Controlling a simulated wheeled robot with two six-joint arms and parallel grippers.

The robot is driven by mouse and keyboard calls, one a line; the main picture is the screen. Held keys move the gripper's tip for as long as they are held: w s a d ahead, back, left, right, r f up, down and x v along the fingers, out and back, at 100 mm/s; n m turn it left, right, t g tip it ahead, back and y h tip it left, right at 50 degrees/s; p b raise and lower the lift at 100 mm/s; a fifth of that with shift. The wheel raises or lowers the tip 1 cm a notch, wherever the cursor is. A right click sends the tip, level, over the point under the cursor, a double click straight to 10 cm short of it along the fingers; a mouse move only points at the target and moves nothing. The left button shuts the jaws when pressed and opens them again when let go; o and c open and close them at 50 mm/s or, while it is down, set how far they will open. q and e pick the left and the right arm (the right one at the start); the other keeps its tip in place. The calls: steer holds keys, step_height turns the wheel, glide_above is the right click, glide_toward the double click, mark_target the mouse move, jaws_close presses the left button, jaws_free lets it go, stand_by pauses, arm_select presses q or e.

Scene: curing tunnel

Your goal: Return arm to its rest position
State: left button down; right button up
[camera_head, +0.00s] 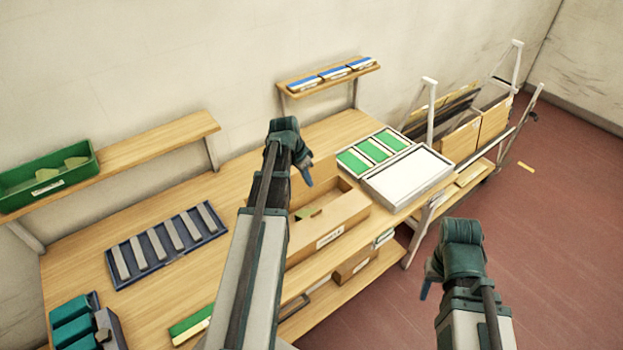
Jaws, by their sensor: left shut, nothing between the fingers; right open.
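My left arm reaches up over the wooden workbench (80,240), crossing the middle of the view. My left gripper (308,181) points down, near the back left of an open cardboard box (345,212). It is shut, with nothing seen in it. Part of the box is hidden behind the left arm. My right arm is at the lower right, in front of the red floor. My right gripper (425,290) points down, clear of the bench, and is open. Most of its fingers are hidden behind its wrist.
A blue tray of grey bars (110,258) and teal blocks (72,325) are on the bench left. A case with green panels (408,145) and a white panel (408,178) is at right. Shelves hold a green bin (45,188) and blue-topped items (333,73). A cart (428,110) stands beyond.

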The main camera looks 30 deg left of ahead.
arm_select(q)
steer(key=p+v, duration=0.1)
steer(key=v, duration=0.1)
steer(key=shift+a+r, duration=0.1)
steer(key=shift+r, duration=0.25)
arm_select(e)
step_height(320, 180, up, 2)
steer(key=shift+r, duration=0.25)
arm_select(q)
steer(key=shift+f, duration=0.1)
arm_select(e)
steer(key=shift+f, duration=0.1)
